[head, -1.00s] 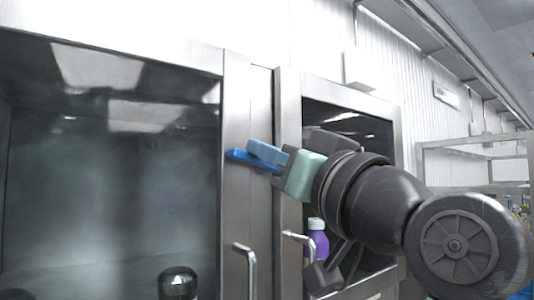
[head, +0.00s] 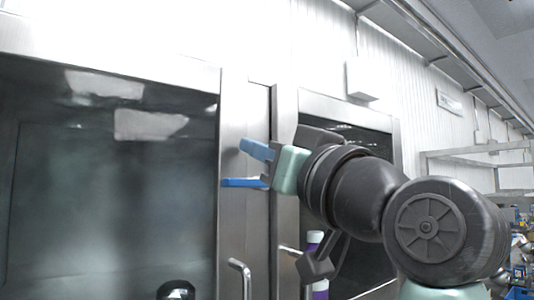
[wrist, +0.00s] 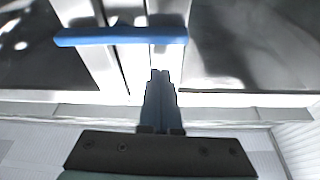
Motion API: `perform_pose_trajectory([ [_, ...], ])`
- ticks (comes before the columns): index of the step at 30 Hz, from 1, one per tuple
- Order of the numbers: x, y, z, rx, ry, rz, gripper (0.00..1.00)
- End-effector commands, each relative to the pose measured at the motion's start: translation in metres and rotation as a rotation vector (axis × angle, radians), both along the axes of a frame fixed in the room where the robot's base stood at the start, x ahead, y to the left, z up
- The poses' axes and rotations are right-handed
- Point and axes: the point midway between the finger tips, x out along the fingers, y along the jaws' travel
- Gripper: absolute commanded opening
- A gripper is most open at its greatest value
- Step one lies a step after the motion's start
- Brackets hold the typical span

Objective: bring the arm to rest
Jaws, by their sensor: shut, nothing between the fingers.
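My gripper (head: 257,149) is in the middle of the head view, in front of the steel strip between two cabinet doors. In the wrist view my gripper (wrist: 160,74) shows its dark blue fingers closed together with nothing between them. The arm reaches in from the right and points left. A blue bar (head: 241,183) lies level just below the fingers in the head view. In the wrist view the blue bar (wrist: 121,36) crosses beyond the fingertips with a gap. What the bar is fixed to cannot be told.
A large glass door (head: 110,215) in a steel frame fills the left. A curved metal door handle (head: 246,275) is below the gripper. A bottle with a pale cap (head: 316,237) stands behind the arm. Metal shelving (head: 475,150) is at the right.

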Motion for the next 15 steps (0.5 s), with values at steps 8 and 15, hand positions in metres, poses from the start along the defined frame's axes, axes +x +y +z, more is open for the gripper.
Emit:
perform_pose_trajectory([
  [8,-0.048,-0.036,-0.023,0.002,-0.005,-0.005,0.0],
  [15,-0.073,-0.053,-0.029,0.002,-0.005,-0.002,0.0],
])
